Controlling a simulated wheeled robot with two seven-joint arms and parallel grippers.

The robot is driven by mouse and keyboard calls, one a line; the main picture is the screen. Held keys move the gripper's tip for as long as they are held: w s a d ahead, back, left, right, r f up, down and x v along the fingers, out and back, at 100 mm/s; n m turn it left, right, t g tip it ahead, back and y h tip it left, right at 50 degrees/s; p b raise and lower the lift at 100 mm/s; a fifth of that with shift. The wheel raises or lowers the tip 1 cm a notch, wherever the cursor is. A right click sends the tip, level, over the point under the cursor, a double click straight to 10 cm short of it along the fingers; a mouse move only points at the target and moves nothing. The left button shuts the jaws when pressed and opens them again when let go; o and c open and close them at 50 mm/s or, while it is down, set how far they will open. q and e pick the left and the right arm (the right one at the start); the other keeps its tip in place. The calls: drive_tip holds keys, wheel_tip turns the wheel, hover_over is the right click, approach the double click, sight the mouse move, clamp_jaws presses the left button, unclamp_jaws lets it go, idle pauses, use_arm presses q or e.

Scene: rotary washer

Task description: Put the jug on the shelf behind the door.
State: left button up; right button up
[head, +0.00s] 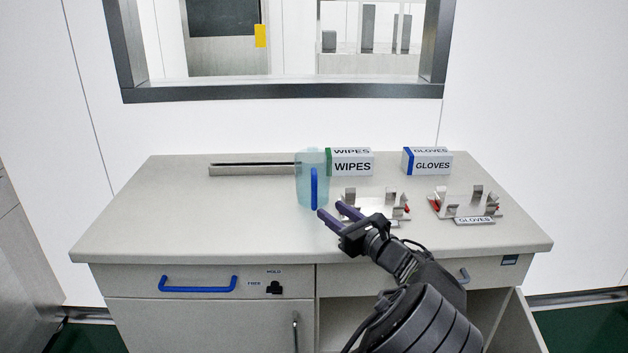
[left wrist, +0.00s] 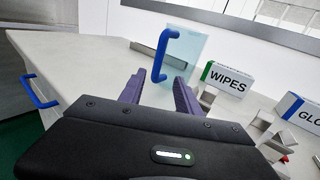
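The jug (head: 304,172) is translucent pale blue with a blue vertical handle and stands upright on the counter beside the wipes box. It also shows in the left wrist view (left wrist: 190,48), its handle facing me. My left gripper (head: 332,210) is open and empty, its dark purple fingers pointing at the handle from the near side. In the left wrist view the handle stands beyond the fingertips, roughly between them. Below the counter, a cabinet door (head: 520,325) at the right stands open, with bare cabinet interior (head: 343,315) visible; my arm hides part of it. My right gripper is out of view.
A wipes box (head: 351,167) and a gloves box (head: 430,163) stand at the back. Two metal holders (head: 372,204) (head: 468,203) sit at the right. A drawer with a blue handle (head: 198,288) is shut above a closed left door (head: 200,325). The counter's left side is clear.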

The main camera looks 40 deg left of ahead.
sight(316, 201)
use_arm(q)
drive_tip(key=shift+s, duration=0.1)
drive_tip(key=shift+x, duration=1.35)
drive_tip(key=p+x, duration=0.1)
drive_tip(key=x, duration=0.4)
drive_tip(key=shift+s+a, duration=0.15)
drive_tip(key=shift+r, duration=0.1)
drive_tip(key=shift+c, duration=0.4)
clamp_jaws()
idle(0.6)
